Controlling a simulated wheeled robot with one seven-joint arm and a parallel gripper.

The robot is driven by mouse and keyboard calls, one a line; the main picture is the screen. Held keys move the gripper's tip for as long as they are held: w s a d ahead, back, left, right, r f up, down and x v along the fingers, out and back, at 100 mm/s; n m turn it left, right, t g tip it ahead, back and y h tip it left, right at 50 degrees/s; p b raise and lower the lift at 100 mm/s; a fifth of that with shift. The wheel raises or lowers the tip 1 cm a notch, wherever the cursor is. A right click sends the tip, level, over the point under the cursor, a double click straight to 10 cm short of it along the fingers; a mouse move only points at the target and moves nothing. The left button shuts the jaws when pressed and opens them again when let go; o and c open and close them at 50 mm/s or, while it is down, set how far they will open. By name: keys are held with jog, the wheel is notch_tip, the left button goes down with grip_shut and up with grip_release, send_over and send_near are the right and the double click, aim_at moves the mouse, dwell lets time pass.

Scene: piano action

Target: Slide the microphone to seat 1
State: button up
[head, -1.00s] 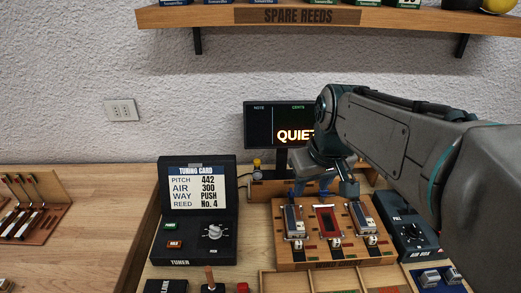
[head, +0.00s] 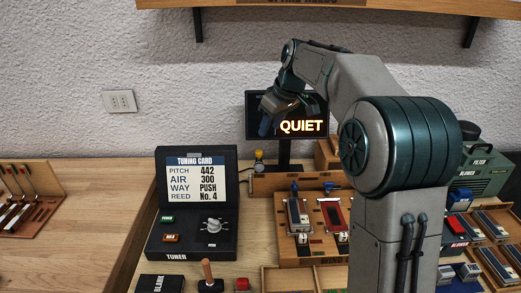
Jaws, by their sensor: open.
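A small dark upright piece with a yellow part (head: 259,160), which looks like the microphone, stands at the left end of a wooden rail (head: 285,184) behind the reed block. Seat marks on the rail are too small to read. My gripper (head: 275,118) is open and empty, up in front of the display (head: 303,125) that reads QUIET. It appears above and slightly right of the microphone and is apart from it. My arm hides the right part of the rail.
The reed block (head: 312,250) with several reeds stands in front of the rail. The black tuner (head: 190,235) with its tuning card is at left, and a green blower (head: 485,175) is at right. A shelf (head: 330,6) runs above. The left worktop has bare room.

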aim_at(259, 151)
jog(key=x, duration=1)
jog(key=shift+w+f, duration=0.1)
jog(key=shift+f, duration=0.15)
grip_shut()
